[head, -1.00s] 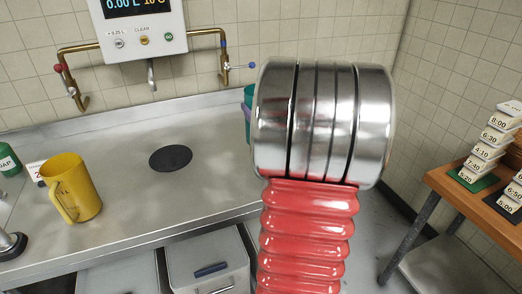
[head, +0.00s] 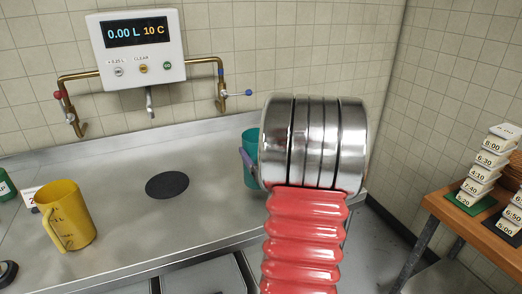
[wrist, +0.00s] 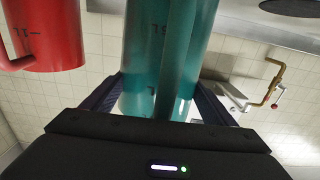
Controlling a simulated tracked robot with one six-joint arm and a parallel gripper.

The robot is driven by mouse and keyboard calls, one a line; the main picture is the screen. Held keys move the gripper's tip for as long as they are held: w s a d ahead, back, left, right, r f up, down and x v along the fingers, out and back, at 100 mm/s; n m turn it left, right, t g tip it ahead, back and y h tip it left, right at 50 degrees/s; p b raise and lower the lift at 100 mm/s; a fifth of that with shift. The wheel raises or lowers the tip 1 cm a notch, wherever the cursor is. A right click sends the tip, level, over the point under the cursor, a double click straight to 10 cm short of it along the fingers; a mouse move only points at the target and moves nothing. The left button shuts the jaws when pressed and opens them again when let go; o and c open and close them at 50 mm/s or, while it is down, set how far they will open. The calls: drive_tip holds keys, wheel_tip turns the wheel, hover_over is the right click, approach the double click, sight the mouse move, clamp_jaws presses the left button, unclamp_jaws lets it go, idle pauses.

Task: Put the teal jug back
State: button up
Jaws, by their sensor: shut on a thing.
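The teal jug (head: 251,143) stands out at the left of my arm in the head view, over the right part of the steel counter; my arm hides most of it. In the wrist view, which looks upside down, the teal jug (wrist: 165,45) fills the middle, upright relative to the room. My gripper (wrist: 158,100) is shut on it, with one dark finger on each side. I cannot tell whether its base touches the counter. A round dark disc (head: 167,185) lies on the counter to the left.
A yellow jug (head: 68,216) stands on the counter at left. A red jug (wrist: 45,35) is beside the teal one in the wrist view. A water panel (head: 137,48) with a spout and brass pipes hangs on the wall. A wooden table (head: 440,208) with numbered tags stands at right.

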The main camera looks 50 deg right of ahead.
drive_tip(key=shift+f, duration=1.75)
drive_tip(key=o, duration=2.1)
drive_tip(key=shift+f, duration=0.1)
drive_tip(key=shift+c, duration=0.2)
drive_tip(key=v, duration=1.2)
